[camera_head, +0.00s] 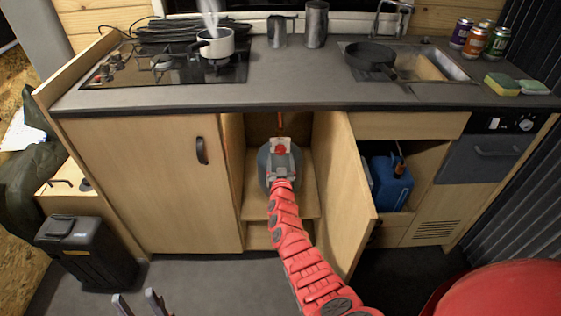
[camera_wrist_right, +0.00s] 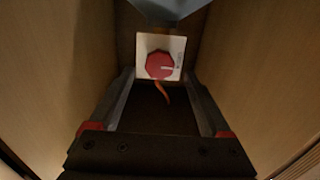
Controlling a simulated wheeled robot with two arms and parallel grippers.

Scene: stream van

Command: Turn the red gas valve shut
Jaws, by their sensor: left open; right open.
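The red gas valve (camera_wrist_right: 159,65) is a round knob with a pale mark pointing right, on a white plate (camera_wrist_right: 143,42) at the back of the open cupboard. It also shows small in the head view (camera_head: 281,149). My right gripper (camera_head: 282,158) reaches into the cupboard, open and empty. In the right wrist view its two fingers point at the plate, one each side of the knob; I cannot tell whether they touch it. My left gripper (camera_head: 138,303) is open at the bottom edge of the head view, far from the valve.
The open cupboard door (camera_head: 345,195) stands right of my right arm. A grey rounded object (camera_head: 265,166) sits in the cupboard behind my gripper. An orange hose (camera_wrist_right: 162,91) hangs below the valve. A steaming pot (camera_head: 215,43) stands on the hob above.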

